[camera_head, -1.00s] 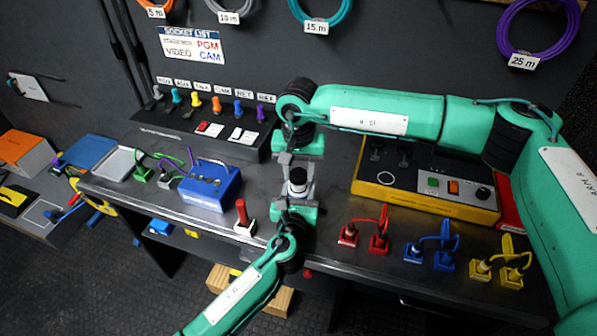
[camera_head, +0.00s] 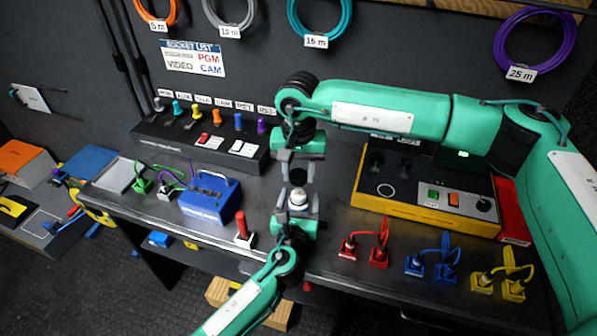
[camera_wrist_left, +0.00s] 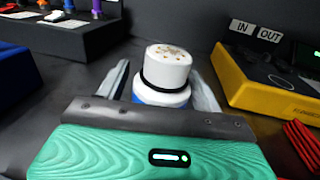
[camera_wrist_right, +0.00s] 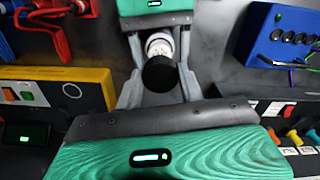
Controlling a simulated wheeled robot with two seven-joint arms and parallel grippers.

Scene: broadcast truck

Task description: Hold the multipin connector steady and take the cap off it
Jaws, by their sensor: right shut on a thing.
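The multipin connector (camera_head: 298,199) is upright, white with a dark band. The left wrist view shows its pale, gold-dotted top face (camera_wrist_left: 168,52) uncovered and a blue lower part. My left gripper (camera_head: 297,210) has a finger on each side of the connector and appears shut on it. My right gripper (camera_head: 298,172) comes from above and is shut on the black cap (camera_head: 298,176). The cap sits just above the connector, with a small gap in the head view. In the right wrist view the cap (camera_wrist_right: 160,74) hides part of the connector behind it.
A blue box (camera_head: 211,197) and a red-handled piece (camera_head: 241,225) stand to the left. A yellow-edged panel (camera_head: 410,203) and red, blue and yellow cabled plugs (camera_head: 379,252) lie to the right. A switch panel (camera_head: 160,135) stands behind.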

